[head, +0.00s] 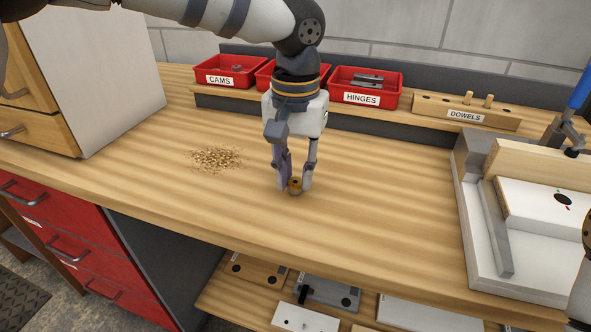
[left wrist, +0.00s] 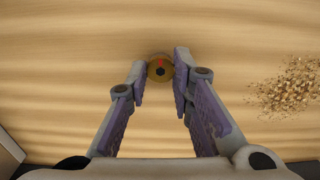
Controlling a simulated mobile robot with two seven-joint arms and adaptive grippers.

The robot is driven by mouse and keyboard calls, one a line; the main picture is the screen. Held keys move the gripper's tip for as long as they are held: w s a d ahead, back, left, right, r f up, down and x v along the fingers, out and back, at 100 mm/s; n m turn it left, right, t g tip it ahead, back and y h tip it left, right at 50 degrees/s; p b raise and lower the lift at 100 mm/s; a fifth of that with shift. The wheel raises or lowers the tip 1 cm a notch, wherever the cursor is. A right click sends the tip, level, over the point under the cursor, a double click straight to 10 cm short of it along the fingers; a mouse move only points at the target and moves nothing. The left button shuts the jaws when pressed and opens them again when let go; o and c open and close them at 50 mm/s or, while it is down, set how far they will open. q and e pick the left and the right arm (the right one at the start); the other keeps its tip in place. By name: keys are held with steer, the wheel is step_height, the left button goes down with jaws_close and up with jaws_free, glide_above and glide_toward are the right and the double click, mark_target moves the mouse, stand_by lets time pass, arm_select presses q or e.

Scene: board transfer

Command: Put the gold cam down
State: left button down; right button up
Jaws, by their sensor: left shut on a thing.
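The gold cam (head: 295,187) is a small round piece with a dark socket and a red mark on its top, which shows in the left wrist view (left wrist: 160,69). My left gripper (head: 295,184) is shut on it, with one fingertip on each side. The cam is upright and at or very close to the wooden bench top (head: 380,215); I cannot tell whether it touches. Part of my right arm may show at the right edge, but its gripper is out of view.
A pile of wood shavings (head: 216,158) lies left of the gripper. Red bins for cams (head: 219,80) and hinges (head: 361,98) and a dowel block (head: 465,114) stand along the back. A grey fixture with a white board (head: 550,212) is at right.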

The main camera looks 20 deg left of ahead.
mark_target(296, 182)
arm_select(q)
steer(key=shift+f, duration=0.15)
steer(key=c, duration=1.4)
jaws_free()
step_height(296, 182, up, 12)
steer(key=shift+r+b, duration=0.2)
steer(key=shift+b, duration=0.1)
steer(key=shift+f, duration=0.1)
